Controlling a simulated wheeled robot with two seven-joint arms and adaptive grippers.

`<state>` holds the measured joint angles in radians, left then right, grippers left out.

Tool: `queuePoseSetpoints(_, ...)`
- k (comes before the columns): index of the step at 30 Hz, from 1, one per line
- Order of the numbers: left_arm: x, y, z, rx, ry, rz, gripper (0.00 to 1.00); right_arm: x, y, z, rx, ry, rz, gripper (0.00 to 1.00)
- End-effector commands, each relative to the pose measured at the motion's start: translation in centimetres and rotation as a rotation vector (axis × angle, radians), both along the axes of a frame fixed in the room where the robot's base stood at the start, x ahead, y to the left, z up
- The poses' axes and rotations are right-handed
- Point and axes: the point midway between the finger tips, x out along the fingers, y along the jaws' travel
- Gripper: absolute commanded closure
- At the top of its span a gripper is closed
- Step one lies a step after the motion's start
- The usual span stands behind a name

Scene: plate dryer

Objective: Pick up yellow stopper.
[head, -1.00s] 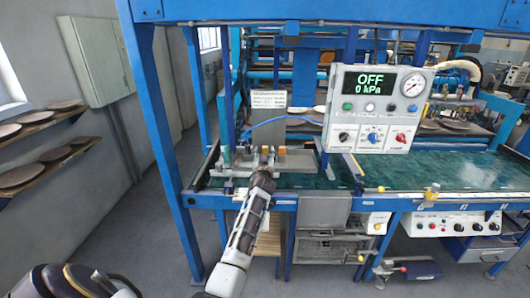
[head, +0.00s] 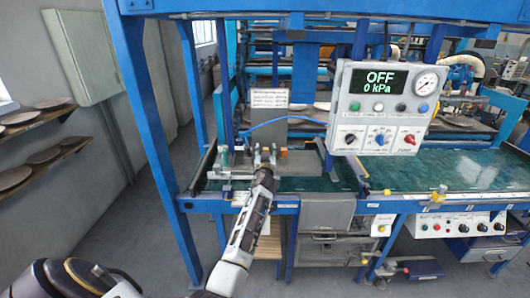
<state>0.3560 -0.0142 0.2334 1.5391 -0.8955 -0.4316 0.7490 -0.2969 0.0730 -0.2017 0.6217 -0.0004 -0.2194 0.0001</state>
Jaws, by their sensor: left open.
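Small coloured stoppers stand in a grey metal fixture (head: 236,170) at the left end of the green tabletop. An orange-yellow one (head: 283,152) seems to show just right of my left gripper; it is too small to tell for sure that it is the yellow stopper. A green one (head: 224,154) stands further left. My left gripper (head: 265,155) is over the fixture among the stoppers, open, with its fingers small and partly blended with the fixture. I cannot tell whether it touches a stopper. My right gripper is not in view.
A control panel (head: 384,108) reading OFF and 0 kPa stands to the right. A blue post (head: 165,130) rises left of the fixture. A sign (head: 269,98) stands behind it. The green tabletop (head: 460,170) is largely clear to the right.

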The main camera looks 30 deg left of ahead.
Motion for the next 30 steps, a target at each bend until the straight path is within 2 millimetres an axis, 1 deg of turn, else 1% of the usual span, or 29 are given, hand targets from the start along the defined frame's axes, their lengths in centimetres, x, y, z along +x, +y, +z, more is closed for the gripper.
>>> queuePoseSetpoints(12,0.0,-0.1,0.0,0.0,0.0,0.001,0.49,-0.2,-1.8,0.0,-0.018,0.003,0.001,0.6)
queuePoseSetpoints(16,0.0,0.0,0.0,0.0,0.0,0.001,0.49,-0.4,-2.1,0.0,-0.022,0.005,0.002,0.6)
queuePoseSetpoints(17,0.0,0.0,0.0,0.0,0.0,0.001,0.52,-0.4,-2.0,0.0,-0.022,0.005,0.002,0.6)
queuePoseSetpoints(20,0.0,0.0,0.0,0.0,0.0,0.001,0.65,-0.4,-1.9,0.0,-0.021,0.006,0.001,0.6)
queuePoseSetpoints(26,0.0,0.0,0.0,0.0,0.0,0.001,0.9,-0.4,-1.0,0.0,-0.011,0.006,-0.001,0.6)
queuePoseSetpoints(27,0.0,0.0,0.0,0.0,0.0,0.001,0.93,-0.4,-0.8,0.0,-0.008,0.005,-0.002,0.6)
queuePoseSetpoints(30,0.0,0.0,0.0,0.0,0.0,0.001,0.93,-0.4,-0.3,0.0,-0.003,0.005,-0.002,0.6)
